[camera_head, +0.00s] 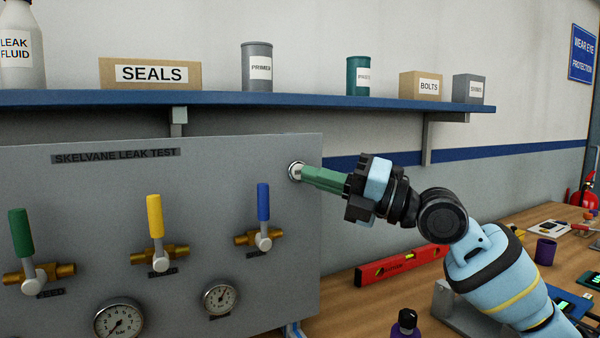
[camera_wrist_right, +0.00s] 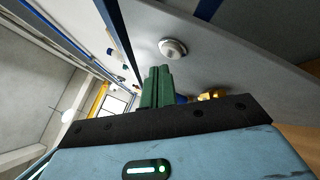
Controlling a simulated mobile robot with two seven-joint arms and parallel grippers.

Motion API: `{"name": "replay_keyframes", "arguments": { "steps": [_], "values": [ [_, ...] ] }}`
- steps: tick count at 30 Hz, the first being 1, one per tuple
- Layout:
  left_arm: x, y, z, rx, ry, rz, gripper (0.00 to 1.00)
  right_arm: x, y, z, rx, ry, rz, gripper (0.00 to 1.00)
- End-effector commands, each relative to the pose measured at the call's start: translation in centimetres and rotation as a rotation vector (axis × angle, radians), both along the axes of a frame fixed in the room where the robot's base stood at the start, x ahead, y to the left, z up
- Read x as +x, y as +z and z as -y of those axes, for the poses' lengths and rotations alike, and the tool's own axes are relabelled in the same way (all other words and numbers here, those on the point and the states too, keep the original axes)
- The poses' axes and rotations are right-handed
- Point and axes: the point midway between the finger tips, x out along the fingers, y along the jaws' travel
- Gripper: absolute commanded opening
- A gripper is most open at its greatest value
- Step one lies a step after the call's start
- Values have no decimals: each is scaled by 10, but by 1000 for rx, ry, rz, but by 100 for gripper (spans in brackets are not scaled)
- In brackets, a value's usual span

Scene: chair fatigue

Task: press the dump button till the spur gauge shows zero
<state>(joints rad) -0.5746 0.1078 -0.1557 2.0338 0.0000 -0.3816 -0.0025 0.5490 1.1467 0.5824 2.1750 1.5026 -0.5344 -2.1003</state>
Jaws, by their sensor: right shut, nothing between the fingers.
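The round pale button (camera_head: 296,171) in a metal ring sits at the upper right of the grey test panel (camera_head: 100,205); it also shows in the right wrist view (camera_wrist_right: 173,48). My right gripper (camera_head: 306,173) is shut and empty, its green fingertips overlapping the button's right side in the head view. In the wrist view the fingertips (camera_wrist_right: 158,70) appear just short of the button; contact cannot be told. A smaller gauge (camera_head: 220,298) has its needle pointing up and right. A larger gauge (camera_head: 119,320) has its needle toward lower left. I cannot read which is spur. My left gripper is out of view.
Green (camera_head: 21,232), yellow (camera_head: 154,216) and blue (camera_head: 263,202) valve handles stand upright on the panel. A blue shelf (camera_head: 300,101) with tins and boxes runs above. A red level (camera_head: 402,265) and a purple-bodied bottle (camera_head: 405,325) are on the bench below my right arm.

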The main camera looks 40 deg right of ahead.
Motion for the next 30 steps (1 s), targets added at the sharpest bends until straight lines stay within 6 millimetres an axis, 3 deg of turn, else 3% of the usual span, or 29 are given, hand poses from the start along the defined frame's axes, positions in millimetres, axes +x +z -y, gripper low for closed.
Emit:
{"name": "replay_keyframes", "arguments": {
  "steps": [30],
  "values": [
    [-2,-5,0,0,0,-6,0,8,0,3,0,0,0,0]
  ]
}}
